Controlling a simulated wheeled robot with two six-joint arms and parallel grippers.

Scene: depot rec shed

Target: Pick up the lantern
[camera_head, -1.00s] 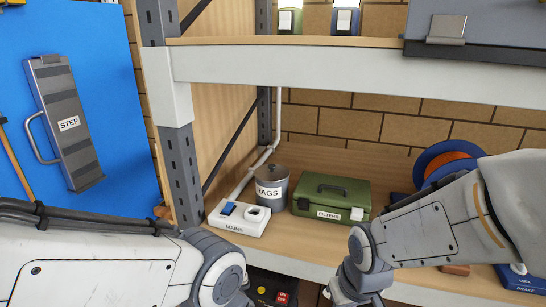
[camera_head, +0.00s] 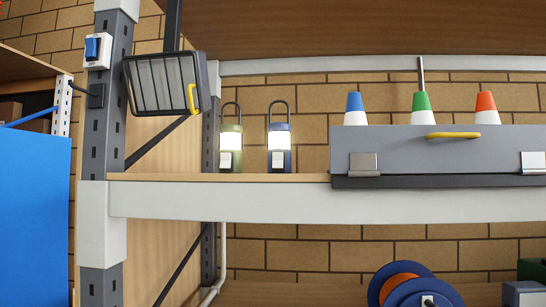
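Two lanterns stand upright side by side on the upper shelf (camera_head: 225,208), toward its left end. The left one is a green lantern (camera_head: 231,161) and the right one is a blue lantern (camera_head: 279,161). Each has a pale glowing middle, a white patch on its lower front and a dark loop handle on top. A gap separates them. Neither of my grippers is in view.
A grey case (camera_head: 470,150) with a yellow handle sits right of the lanterns; blue, green and orange-topped cones show above it. A floodlight (camera_head: 162,84) hangs at the left post. A cable reel (camera_head: 400,285) is below.

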